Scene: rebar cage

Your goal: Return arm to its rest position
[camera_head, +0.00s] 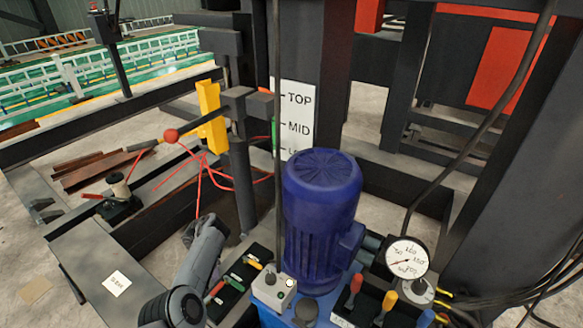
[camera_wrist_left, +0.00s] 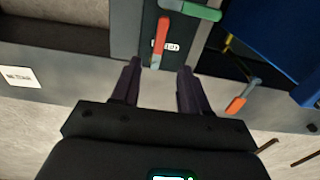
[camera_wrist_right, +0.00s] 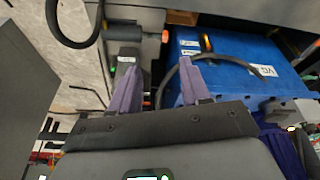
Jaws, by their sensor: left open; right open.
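My left arm (camera_head: 203,258) reaches up from the bottom of the head view, left of the blue motor; its gripper end is dark and hard to make out there. In the left wrist view my left gripper (camera_wrist_left: 160,74) is open with nothing between its fingers. A red-handled lever (camera_wrist_left: 161,38) on a dark plate shows just beyond the fingertips. My right gripper (camera_wrist_right: 160,70) is open in the right wrist view, in front of a blue box (camera_wrist_right: 228,72) with labels. A dark hose crosses near its right finger; whether they touch is unclear. My right arm is not in the head view.
A blue motor (camera_head: 318,215) stands right of my left arm, with coloured levers (camera_head: 228,285) beside it and a pressure gauge (camera_head: 407,258) further right. A post with a yellow block (camera_head: 212,115) and red cords stand behind. A labelled beam (camera_head: 85,262) runs along the left.

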